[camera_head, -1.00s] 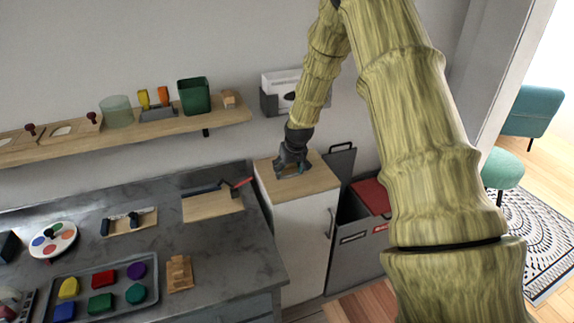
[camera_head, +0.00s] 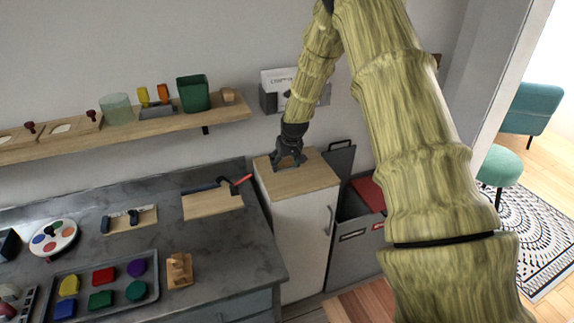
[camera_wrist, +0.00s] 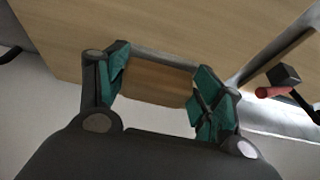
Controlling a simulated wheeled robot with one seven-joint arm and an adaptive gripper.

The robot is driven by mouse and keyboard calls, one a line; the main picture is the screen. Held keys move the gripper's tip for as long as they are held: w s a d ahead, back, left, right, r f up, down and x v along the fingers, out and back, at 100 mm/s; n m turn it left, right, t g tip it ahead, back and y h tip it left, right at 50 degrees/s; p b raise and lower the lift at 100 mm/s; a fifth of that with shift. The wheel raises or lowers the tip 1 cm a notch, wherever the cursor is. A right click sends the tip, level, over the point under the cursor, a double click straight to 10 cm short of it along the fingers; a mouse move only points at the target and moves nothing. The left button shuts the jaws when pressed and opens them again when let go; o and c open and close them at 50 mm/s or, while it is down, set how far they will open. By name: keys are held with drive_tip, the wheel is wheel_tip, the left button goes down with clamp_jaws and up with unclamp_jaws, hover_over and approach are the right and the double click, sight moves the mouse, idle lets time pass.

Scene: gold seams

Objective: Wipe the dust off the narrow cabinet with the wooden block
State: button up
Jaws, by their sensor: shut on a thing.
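The narrow cabinet (camera_head: 300,235) is white with a light wooden top (camera_head: 315,178) and stands right of the grey workbench. My gripper (camera_head: 286,164) is low over the back left part of that top. In the wrist view my gripper (camera_wrist: 158,84) is shut on the wooden block (camera_wrist: 155,82), a brown piece between its teal-padded fingers. The cabinet top (camera_wrist: 200,28) lies around and beyond the block. I cannot tell whether the block touches it. No dust can be made out on the visible top. In the head view the gripper hides the block.
The workbench (camera_head: 130,237) holds a board with a red-handled tool (camera_head: 242,180) close to the cabinet's left. A wall shelf (camera_head: 165,127) with a green cup (camera_head: 194,94) is above. Grey bins (camera_head: 352,240) stand right of the cabinet. A paper holder (camera_head: 270,101) hangs behind.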

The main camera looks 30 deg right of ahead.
drive_tip(key=shift+f, duration=0.15)
drive_tip(key=shift+w+r+p, duration=0.2)
drive_tip(key=shift+r+p, duration=0.35)
drive_tip(key=shift+r, duration=0.15)
drive_tip(key=shift+s+r+p, duration=0.1)
drive_tip(key=shift+r+p, duration=1.2)
drive_tip(key=shift+r, duration=1.05)
drive_tip(key=shift+r+p, duration=1)
drive_tip(key=shift+r, duration=0.45)
drive_tip(key=shift+d+r, duration=0.1)
